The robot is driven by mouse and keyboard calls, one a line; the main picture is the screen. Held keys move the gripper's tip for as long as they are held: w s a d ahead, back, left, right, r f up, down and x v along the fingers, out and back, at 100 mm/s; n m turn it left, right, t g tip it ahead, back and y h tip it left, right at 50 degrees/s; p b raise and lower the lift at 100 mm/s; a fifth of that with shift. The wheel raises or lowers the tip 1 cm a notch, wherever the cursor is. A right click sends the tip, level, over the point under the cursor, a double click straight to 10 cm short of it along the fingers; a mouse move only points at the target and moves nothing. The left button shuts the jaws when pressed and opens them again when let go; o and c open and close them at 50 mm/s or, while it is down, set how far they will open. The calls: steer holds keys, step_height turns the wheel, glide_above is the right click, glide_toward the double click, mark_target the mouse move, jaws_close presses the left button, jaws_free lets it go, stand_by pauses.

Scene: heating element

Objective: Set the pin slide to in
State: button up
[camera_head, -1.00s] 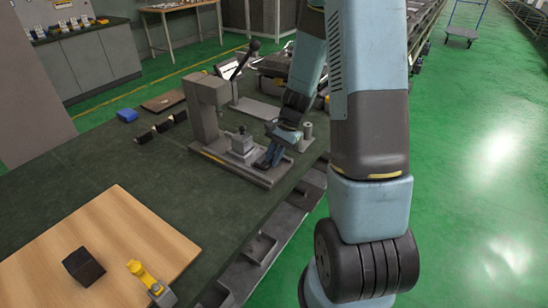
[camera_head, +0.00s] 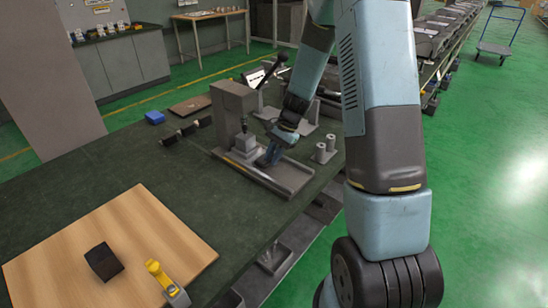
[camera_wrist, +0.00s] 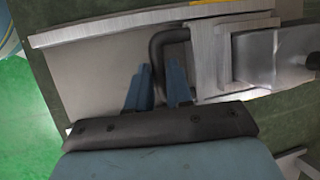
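The pin slide is a grey block (camera_head: 245,143) on the base rail of the grey press-like fixture (camera_head: 235,108). It stands at the foot of the column, under its overhanging head. In the wrist view the slide block (camera_wrist: 215,60) is at the upper right, with a dark bent rod handle (camera_wrist: 158,48) on its left side. My gripper (camera_head: 268,156) is low over the rail, right of the block. In the wrist view the blue fingers of my gripper (camera_wrist: 159,88) stand on either side of the handle, which fills the narrow gap between them.
The bare rail end (camera_head: 292,182) lies right of my gripper. Small grey cylinders (camera_head: 324,153) stand beyond it. A wooden board (camera_head: 140,225) with a black cube (camera_head: 103,262) and a yellow-handled clamp (camera_head: 165,280) lies at front left. A black-handled lever (camera_head: 272,70) rises behind.

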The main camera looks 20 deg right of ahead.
steer(key=o, duration=0.4)
steer(key=shift+w, duration=0.1)
steer(key=v, duration=1.3)
steer(key=shift+r, duration=0.35)
steer(key=s+a+r+n+t+h, duration=0.1)
steer(key=s+r+n+t+h, duration=0.3)
steer(key=s+r, duration=0.95)
steer(key=s+r+n+t, duration=0.1)
steer(key=s+n, duration=0.1)
steer(key=s, duration=0.3)
steer(key=s+r+n, duration=0.2)
steer(key=s, duration=0.3)
steer(key=s+r+n+t+h, duration=0.1)
steer(key=s+r+n, duration=0.1)
steer(key=s, duration=0.3)
steer(key=shift+s+t, duration=0.3)
